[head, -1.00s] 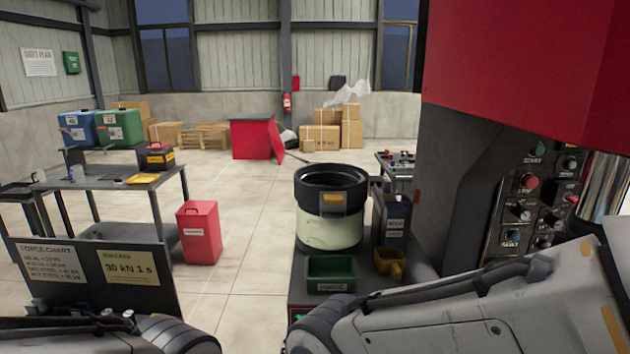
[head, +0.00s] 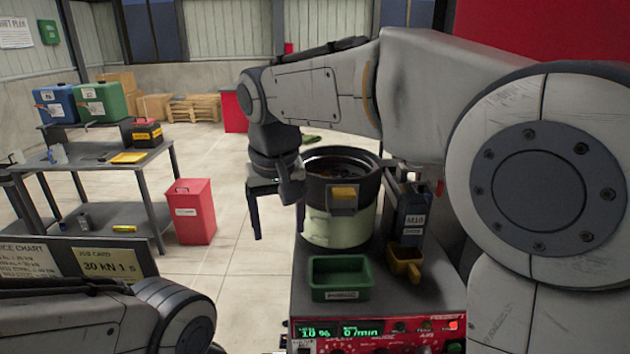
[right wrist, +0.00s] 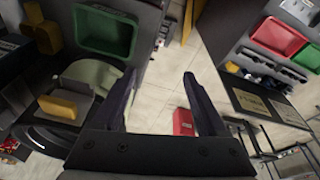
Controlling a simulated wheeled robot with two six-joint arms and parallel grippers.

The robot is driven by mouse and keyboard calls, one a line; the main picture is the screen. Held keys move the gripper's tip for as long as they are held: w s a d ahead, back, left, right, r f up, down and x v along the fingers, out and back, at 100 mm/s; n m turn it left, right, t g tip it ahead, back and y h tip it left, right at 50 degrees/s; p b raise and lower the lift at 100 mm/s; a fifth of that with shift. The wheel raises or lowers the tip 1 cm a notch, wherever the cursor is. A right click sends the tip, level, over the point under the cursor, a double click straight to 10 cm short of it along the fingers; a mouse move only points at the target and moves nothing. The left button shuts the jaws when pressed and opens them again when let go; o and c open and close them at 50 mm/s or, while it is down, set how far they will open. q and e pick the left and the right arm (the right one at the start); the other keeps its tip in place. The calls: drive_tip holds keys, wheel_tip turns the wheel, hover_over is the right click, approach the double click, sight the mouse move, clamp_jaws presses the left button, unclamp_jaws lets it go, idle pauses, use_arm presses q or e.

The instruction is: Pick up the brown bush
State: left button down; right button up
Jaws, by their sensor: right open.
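I cannot make out a brown bush for certain. Small dark and brownish parts (head: 348,170) lie inside the black-rimmed bowl feeder (head: 333,226), too small to tell apart. My right gripper (head: 279,234) hangs fingers down just left of the bowl, open and empty. My left gripper is not in view; only part of my left arm shows at the lower left.
A green tray (head: 339,293) stands in front of the bowl, beside a yellow scoop (head: 405,264) and a dark M10 container (head: 412,215). A red bin (head: 190,212) stands on the floor at left, near a grey table (head: 105,168). The floor between is clear.

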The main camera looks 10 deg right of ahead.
drive_tip(key=w+d+r+m, duration=0.3)
drive_tip(key=w+d+r, duration=0.1)
drive_tip(key=w, duration=0.2)
drive_tip(key=m+t+h, duration=0.1)
drive_tip(key=m+h, duration=0.1)
drive_tip(key=m, duration=0.1)
approach(325, 174)
drive_tip(key=shift+m+t, duration=0.3)
drive_tip(key=f, duration=0.2)
drive_tip(key=s+f, duration=0.1)
drive_tip(key=f, duration=0.1)
drive_tip(key=shift+s+d, duration=0.1)
drive_tip(key=shift+d, duration=0.05)
drive_tip(key=shift+w+p+x, duration=0.15)
drive_tip(key=shift+p+x, duration=0.15)
drive_tip(key=shift+x, duration=1.05)
drive_tip(key=shift+w+p+x, duration=0.15)
drive_tip(key=shift+p+x, duration=0.1)
drive_tip(key=shift+x, duration=1.05)
drive_tip(key=shift+r, duration=0.15)
clamp_jaws()
